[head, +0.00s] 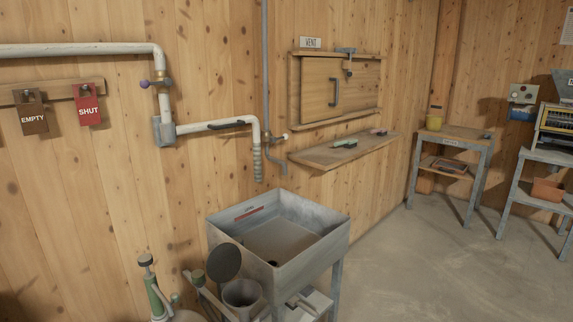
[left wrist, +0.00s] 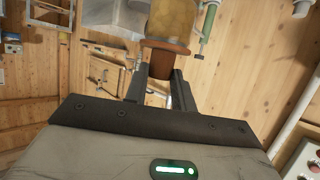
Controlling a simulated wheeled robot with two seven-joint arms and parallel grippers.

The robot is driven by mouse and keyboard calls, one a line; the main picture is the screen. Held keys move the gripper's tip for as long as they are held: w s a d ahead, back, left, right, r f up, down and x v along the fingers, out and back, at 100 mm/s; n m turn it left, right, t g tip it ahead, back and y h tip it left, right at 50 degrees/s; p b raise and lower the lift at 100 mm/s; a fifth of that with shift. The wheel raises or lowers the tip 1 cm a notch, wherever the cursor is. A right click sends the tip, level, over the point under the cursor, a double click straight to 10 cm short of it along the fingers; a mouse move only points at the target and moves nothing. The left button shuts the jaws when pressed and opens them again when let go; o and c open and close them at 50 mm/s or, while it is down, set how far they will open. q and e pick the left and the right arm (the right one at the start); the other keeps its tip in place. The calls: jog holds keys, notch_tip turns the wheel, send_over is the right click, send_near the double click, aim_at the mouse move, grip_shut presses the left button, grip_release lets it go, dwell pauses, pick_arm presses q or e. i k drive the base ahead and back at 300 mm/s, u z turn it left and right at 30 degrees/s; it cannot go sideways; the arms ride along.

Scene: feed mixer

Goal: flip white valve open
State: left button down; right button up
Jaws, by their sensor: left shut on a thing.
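A small valve with a white end (head: 284,137) sits on the thin grey pipe (head: 265,80), just right of the ribbed hose end (head: 257,160). It is the only white-tipped valve I make out, and its position is too small to read. My left gripper (left wrist: 160,73) shows only in the left wrist view. It is shut on a brownish-orange collar (left wrist: 169,62) below a tan-yellow cylinder (left wrist: 172,20). No gripper shows in the head view, and my right gripper is not seen.
A white wall pipe (head: 90,49) carries a purple-knobbed valve (head: 145,84) and a black lever (head: 226,124). A grey sink (head: 325,220) stands below. A shelf (head: 320,158) juts out right of the pipe. Open floor (head: 400,260) lies to the right.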

aim_at(285, 136)
jog(key=z, duration=0.25)
jog(key=k, duration=0.35)
jog(key=z, duration=1.1)
jog(key=k, duration=1.05)
jog(key=z, duration=0.75)
jog(key=i, duration=0.85)
jog(key=u, duration=0.35)
jog(key=i, duration=2.05)
jog(key=u, duration=2)
jog(key=i, duration=0.9)
jog(key=u, duration=0.85)
